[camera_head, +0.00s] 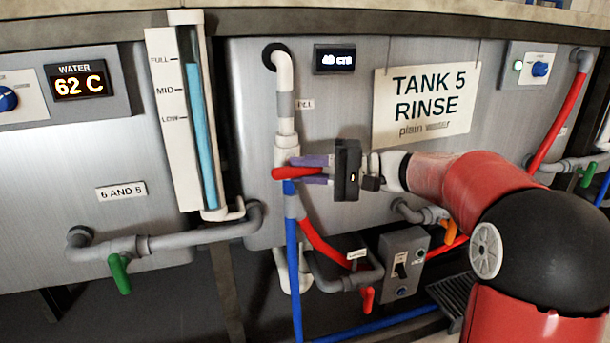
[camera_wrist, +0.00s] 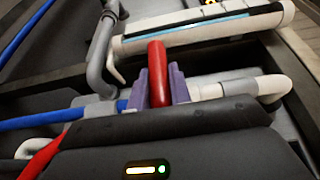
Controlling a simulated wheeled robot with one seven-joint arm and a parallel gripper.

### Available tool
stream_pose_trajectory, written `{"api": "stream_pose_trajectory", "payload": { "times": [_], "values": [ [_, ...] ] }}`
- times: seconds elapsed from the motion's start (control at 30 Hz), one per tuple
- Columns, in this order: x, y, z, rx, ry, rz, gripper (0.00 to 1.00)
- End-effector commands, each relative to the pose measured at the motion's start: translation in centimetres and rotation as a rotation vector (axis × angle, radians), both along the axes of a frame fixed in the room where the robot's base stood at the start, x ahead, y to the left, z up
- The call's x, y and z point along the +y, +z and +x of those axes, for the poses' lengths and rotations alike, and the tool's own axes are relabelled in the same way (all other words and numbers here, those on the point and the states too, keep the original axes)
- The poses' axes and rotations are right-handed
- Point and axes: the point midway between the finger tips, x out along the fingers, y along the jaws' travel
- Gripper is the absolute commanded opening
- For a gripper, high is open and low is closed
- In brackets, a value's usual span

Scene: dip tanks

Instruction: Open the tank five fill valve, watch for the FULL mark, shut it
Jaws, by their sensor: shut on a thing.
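The tank five fill valve sits on a white vertical pipe (camera_head: 285,100) beside a small label reading FILL. Its red lever (camera_head: 290,173) lies roughly across the pipe; it also shows in the wrist view (camera_wrist: 157,72). My gripper (camera_head: 318,169) is shut on the lever, with a purple finger on each side of it. A sight gauge (camera_head: 164,125) with FULL, MID and LOW marks stands left of the valve. Its blue column (camera_head: 201,130) reaches about the FULL mark. A sign (camera_head: 425,100) reads TANK 5 RINSE, plain water.
A small display (camera_head: 334,59) gives a cm figure, hard to read. Below are a red-handled drain valve (camera_head: 367,299) and a switch box (camera_head: 403,262). A green-handled valve (camera_head: 120,273) sits on the pipe labelled 6 AND 5. A blue hose (camera_head: 293,265) hangs below the fill valve.

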Motion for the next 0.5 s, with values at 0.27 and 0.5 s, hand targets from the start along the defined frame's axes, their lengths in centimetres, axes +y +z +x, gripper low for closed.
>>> {"api": "stream_pose_trajectory", "payload": {
  "times": [0.27,0.5],
  "values": [
    [-0.01,-0.12,-0.02,0.012,0.001,0.036,0.0],
    [0.0,-0.12,-0.03,0.013,0.001,0.037,0.0]
  ]
}}
